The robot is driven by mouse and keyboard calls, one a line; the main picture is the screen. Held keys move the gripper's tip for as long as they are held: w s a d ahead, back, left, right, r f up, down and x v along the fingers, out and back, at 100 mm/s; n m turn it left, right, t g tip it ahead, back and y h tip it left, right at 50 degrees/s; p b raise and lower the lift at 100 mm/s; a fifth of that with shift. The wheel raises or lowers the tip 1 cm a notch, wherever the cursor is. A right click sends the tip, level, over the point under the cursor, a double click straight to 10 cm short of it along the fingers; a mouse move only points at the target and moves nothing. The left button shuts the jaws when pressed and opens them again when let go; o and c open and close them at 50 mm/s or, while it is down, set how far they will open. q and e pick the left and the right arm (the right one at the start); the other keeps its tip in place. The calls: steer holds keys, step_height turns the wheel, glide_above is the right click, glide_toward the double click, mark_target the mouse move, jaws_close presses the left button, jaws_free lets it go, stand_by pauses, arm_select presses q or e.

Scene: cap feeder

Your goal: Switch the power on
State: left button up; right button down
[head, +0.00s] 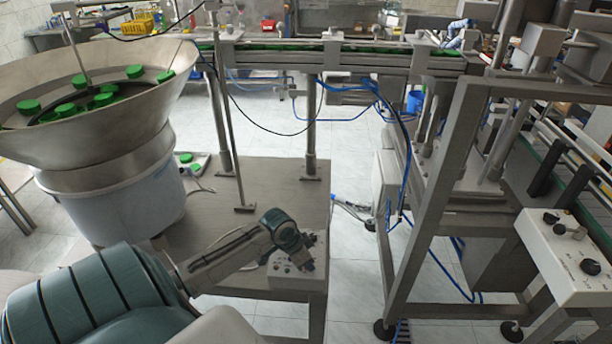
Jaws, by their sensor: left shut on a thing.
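A small white control box (285,284) with small buttons or knobs on its face sits at the front right corner of the metal table. My left arm reaches in from the lower left. My left gripper (305,258) is at the upper right part of the box's panel. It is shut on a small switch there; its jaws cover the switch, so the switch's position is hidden. My right gripper is not in the picture.
A large metal bowl feeder (92,150) with green caps stands at left on the table (205,220). A conveyor (335,60) crosses the back. A steel machine frame and a second control panel (570,262) stand at right. Loose green caps lie near the bowl's base.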

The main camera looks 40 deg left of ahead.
arm_select(q)
steer(key=shift+a+m+h, duration=0.15)
steer(key=shift+m+h, duration=0.15)
steer(key=shift+m, duration=0.7)
steer(key=m, duration=0.1)
steer(key=m+h+b, duration=0.1)
steer(key=shift+w+a+f+m+g, duration=0.1)
steer(key=shift+w+f+m+g, duration=0.05)
steer(key=shift+m+g, duration=0.2)
steer(key=m+b, duration=0.1)
steer(key=m, duration=0.1)
steer(key=m+g+h+b, duration=0.1)
steer(key=m+b, duration=0.1)
steer(key=shift+w+g, duration=0.15)
steer(key=shift+g, duration=0.1)
steer(key=shift+a+m+g+b, duration=0.1)
steer(key=shift+m+g+b, duration=0.5)
steer(key=shift+m, duration=0.75)
steer(key=shift+w+m, duration=0.1)
steer(key=shift+m, duration=0.2)
steer(key=o, duration=1)
